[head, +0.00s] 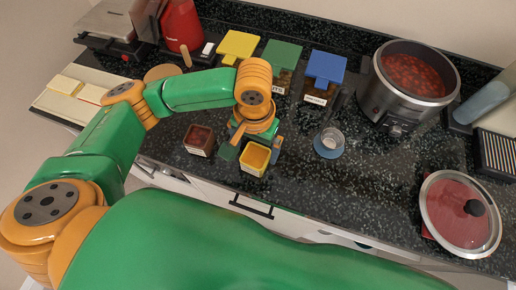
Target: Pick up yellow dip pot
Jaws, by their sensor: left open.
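The yellow dip pot (254,159) is a small square pot near the front edge of the dark speckled counter. It stands upright, with yellow inside. My left arm reaches in from the left, and my left gripper (254,142) hangs just above and behind the pot. It is open, and its fingers are partly hidden by the wrist, so I cannot tell whether they touch the pot. A dark red dip pot (199,141) stands to the left. A green piece shows between the two pots, partly hidden. My right gripper is not in view.
Containers with yellow (238,45), green (281,54) and blue (325,68) lids line the back. A large cooker (408,78) of red food stands back right. A glass lid (461,213) lies front right. A small cup (331,138) sits on a blue saucer (328,152).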

